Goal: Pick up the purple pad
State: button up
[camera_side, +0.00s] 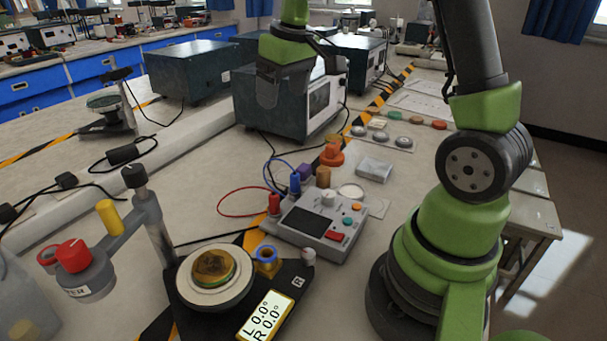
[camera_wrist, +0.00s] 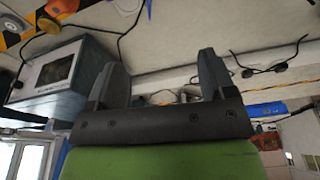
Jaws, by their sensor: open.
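A small purple block (camera_side: 305,171), the only purple thing I can make out, stands on the bench behind the grey control box in the side view. It is partly hidden by the blue and brown pieces around it. I cannot tell whether it is a flat pad. My gripper (camera_side: 267,95) is up in the air above and behind it, in front of the dark box-shaped instrument. In the wrist view my gripper (camera_wrist: 160,75) has its two fingers spread apart with nothing between them. The purple block is not clearly seen in that view.
The grey control box (camera_side: 322,222) with red and blue plugs and cables stands near the block. An orange knob-like piece (camera_side: 332,154) and a brown cylinder (camera_side: 319,179) are close by. A dark instrument box (camera_side: 285,105) is behind; a balance device (camera_side: 212,275) is in front.

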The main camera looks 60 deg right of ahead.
aim_at(304, 167)
jog(key=d+f+g, duration=0.1)
jog(key=d+f, duration=0.2)
jog(key=f, duration=0.2)
jog(key=w+d+f+n, duration=0.1)
jog(key=d+f, duration=0.2)
jog(key=f, duration=0.3)
jog(key=d+f+g, duration=0.1)
jog(key=d+f, duration=0.2)
jog(key=f, duration=0.3)
jog(key=shift+w+f+n+g, duration=0.1)
jog(key=shift+w+n+g, duration=0.15)
jog(key=shift+n+g, duration=0.05)
notch_tip(304, 167, down, 6)
jog(key=shift+s+d+r, duration=0.1)
jog(key=shift+s, duration=0.05)
jog(key=c, duration=1)
